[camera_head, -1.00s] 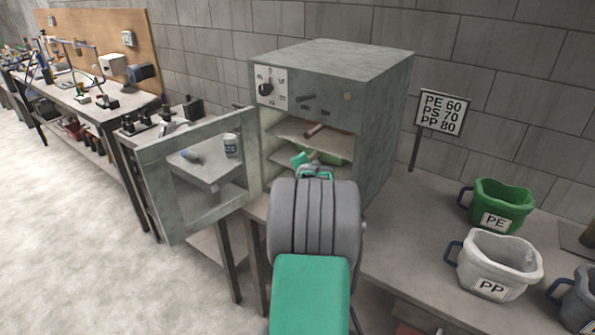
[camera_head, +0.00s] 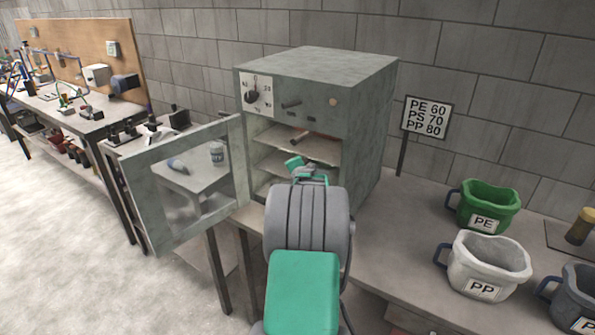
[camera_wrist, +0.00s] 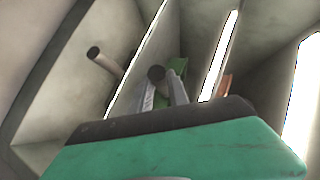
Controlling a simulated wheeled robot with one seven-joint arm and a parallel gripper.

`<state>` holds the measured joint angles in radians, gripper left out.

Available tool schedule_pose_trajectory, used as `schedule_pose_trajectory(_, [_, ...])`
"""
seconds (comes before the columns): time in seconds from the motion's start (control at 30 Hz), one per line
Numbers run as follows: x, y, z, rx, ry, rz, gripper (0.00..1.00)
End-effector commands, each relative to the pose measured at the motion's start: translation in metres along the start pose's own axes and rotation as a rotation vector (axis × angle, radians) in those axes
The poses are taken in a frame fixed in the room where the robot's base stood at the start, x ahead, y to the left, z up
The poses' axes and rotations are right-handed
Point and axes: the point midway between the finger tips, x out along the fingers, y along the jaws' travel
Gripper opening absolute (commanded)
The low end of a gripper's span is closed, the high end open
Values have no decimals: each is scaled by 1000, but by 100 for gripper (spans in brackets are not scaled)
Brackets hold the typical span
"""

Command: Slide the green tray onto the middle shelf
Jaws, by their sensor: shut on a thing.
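My gripper (camera_head: 306,172) is at the open front of the grey oven (camera_head: 345,125). In the wrist view its fingers (camera_wrist: 162,92) are shut around a dark round handle end (camera_wrist: 157,74). A bit of the green tray (camera_wrist: 177,72) shows just beyond the handle. In the head view my gripper and arm hide the tray, so I cannot tell how far in it is or whether it touches a shelf. An upper shelf (camera_head: 318,150) shows above my gripper, with a brown rod (camera_head: 300,137) at its front. The middle shelf is mostly hidden.
The oven door (camera_head: 160,200) stands open to the left. Green PE (camera_head: 486,207) and white PP (camera_head: 487,265) bins stand on the right bench, near a sign (camera_head: 426,117). A brown rod (camera_wrist: 102,59) juts out left of my fingers in the wrist view.

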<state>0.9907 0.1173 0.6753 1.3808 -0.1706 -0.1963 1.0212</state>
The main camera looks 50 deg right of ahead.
Motion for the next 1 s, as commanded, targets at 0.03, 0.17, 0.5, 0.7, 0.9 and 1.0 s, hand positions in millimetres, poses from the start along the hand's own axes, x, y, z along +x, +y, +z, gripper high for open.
schedule_pose_trajectory(0.03, [0,0,0,0,0,0,0])
schedule_pose_trajectory(0.17, [0,0,0,0,-1,0,31])
schedule_pose_trajectory(0.5, [0,2,1,0,-2,4,46])
schedule_pose_trajectory(0.7, [1,6,3,2,-5,11,44])
schedule_pose_trajectory(0.9, [1,7,3,2,-6,13,61])
schedule_pose_trajectory(1.0, [1,8,4,2,-6,15,64])
